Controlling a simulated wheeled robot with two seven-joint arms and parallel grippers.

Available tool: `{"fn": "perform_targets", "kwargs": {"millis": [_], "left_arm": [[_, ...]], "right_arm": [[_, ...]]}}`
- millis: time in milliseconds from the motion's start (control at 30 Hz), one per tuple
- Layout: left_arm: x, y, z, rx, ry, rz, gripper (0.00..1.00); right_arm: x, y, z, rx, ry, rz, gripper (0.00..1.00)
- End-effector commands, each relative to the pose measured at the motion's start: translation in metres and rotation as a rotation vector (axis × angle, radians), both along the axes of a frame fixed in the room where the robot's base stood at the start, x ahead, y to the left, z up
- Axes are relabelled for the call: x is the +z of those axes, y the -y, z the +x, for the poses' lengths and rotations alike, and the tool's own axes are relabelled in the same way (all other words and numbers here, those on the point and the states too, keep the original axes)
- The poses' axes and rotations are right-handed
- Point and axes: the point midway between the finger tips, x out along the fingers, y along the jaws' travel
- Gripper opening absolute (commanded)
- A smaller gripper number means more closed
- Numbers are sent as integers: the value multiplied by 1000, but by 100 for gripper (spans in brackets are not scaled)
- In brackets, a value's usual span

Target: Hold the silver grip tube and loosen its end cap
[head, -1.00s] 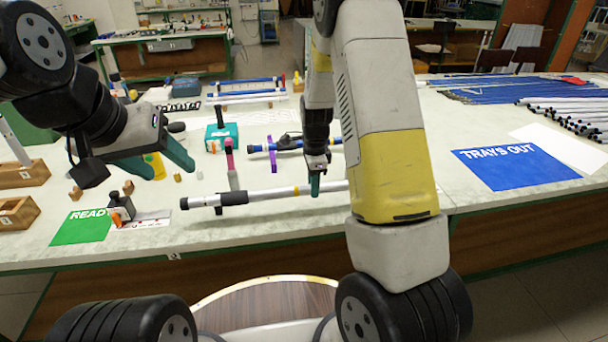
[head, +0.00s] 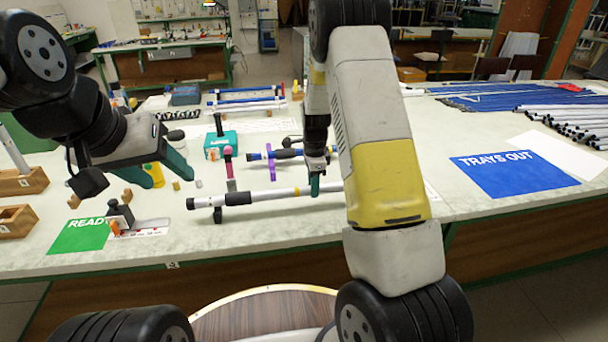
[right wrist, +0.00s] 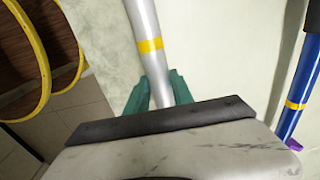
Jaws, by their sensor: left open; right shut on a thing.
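The silver grip tube (head: 272,194) lies roughly level across the near part of the bench, with a black grip section (head: 238,198) and a black end cap (head: 190,203) at its left end. My right gripper (head: 315,188) is shut around the tube's right part. The right wrist view shows the tube (right wrist: 146,35), with a yellow band, between the teal fingers (right wrist: 163,92). My left gripper (head: 168,180) is open and empty, above and left of the end cap, apart from it. The tube's right end is hidden behind my right arm.
A black clamp stand (head: 119,214) is near the green READY mat (head: 80,235). A pink-topped upright (head: 229,163), a teal box (head: 220,145) and a blue tube (head: 288,154) with a purple ring stand behind the tube. A blue TRAYS OUT mat (head: 515,180) lies right.

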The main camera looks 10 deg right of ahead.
Motion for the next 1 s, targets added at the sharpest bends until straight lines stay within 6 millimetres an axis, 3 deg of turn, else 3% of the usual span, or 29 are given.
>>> {"fn": "perform_targets", "kwargs": {"millis": [1000], "left_arm": [[0, 0, 0, 0, 0, 0, 56]], "right_arm": [[-16, 0, 0, -1, 1, 0, 0]]}}
